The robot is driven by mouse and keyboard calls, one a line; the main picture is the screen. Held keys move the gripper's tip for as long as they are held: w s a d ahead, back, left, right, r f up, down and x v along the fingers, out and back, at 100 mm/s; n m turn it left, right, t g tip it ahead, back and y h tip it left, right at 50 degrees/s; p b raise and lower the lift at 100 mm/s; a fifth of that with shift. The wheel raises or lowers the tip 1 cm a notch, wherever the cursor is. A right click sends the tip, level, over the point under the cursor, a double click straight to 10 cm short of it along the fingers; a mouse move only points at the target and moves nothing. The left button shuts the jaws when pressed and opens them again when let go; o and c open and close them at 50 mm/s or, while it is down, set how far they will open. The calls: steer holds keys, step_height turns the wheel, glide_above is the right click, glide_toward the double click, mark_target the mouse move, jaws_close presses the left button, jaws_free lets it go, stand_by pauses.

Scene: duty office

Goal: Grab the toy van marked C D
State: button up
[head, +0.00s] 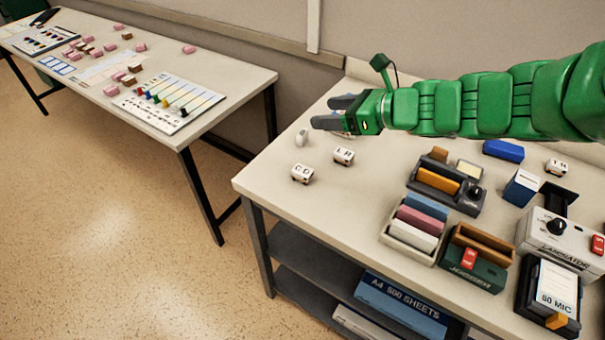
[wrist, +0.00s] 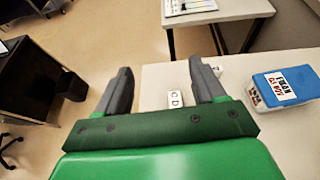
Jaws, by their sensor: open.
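The toy van marked C D (head: 302,174) is small and white with dark lettering. It stands on the near left part of the light table (head: 340,210), close to its left edge. In the wrist view the van (wrist: 176,98) shows between my two fingers, beyond them and nearer the right one. My gripper (head: 328,112) is open and empty, above the table and behind the van in the head view. Its grey fingers (wrist: 160,80) are spread wide in the wrist view. A second white van marked L R (head: 344,156) stands just to the right of the C D van.
A small white object (head: 302,137) stands behind the vans. A blue-lidded box (wrist: 286,88) is at the right in the wrist view. Trays, a laminator (head: 556,240) and a green box (head: 474,270) fill the table's right side. Another table (head: 200,80) stands at left.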

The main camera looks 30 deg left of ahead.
glide_toward(309, 173)
steer(key=x, duration=0.2)
steer(key=s+x, duration=0.1)
steer(key=x, duration=0.1)
steer(key=shift+a+f, duration=0.15)
steer(key=shift+x, duration=1.15)
steer(key=shift+w+a+f, duration=0.1)
steer(key=shift+a+f, duration=0.1)
steer(key=shift+a, duration=0.4)
steer(key=shift+w+a+f, duration=0.15)
steer(key=shift+a+f, duration=0.05)
steer(key=shift+a, duration=0.4)
steer(key=shift+w+a+f, duration=0.1)
steer(key=shift+a+f, duration=0.1)
steer(key=shift+a, duration=0.35)
steer(key=shift+x, duration=0.8)
steer(key=c, duration=1.1)
steer(key=shift+o, duration=0.2)
